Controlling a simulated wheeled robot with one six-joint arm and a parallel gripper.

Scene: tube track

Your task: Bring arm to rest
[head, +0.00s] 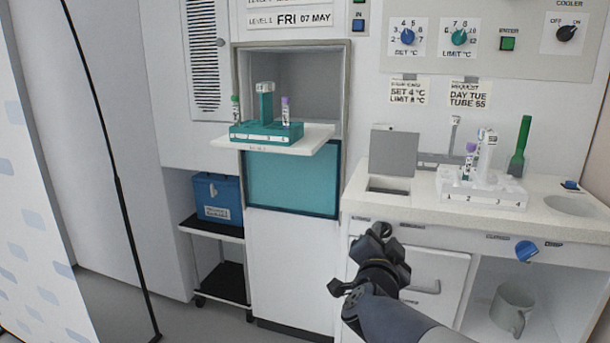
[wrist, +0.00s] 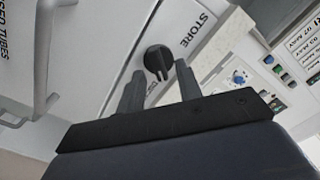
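My gripper (head: 382,235) is raised in front of the counter's front panel in the head view, near a dark knob there. In the wrist view its two fingers (wrist: 158,88) stand apart with nothing seen between them but a black knob (wrist: 158,59) beyond, beside the word STORE. I cannot tell from these frames whether the fingers touch the knob. My arm (head: 395,318) reaches in from the bottom of the head view.
A teal rack (head: 266,131) with tubes stands on a pulled-out shelf (head: 312,139). A white rack (head: 481,190) with tubes stands on the counter (head: 420,205), beside an open grey lid (head: 393,152). A blue box (head: 217,199) sits on a cart. A drawer handle (head: 424,288) juts out near my arm.

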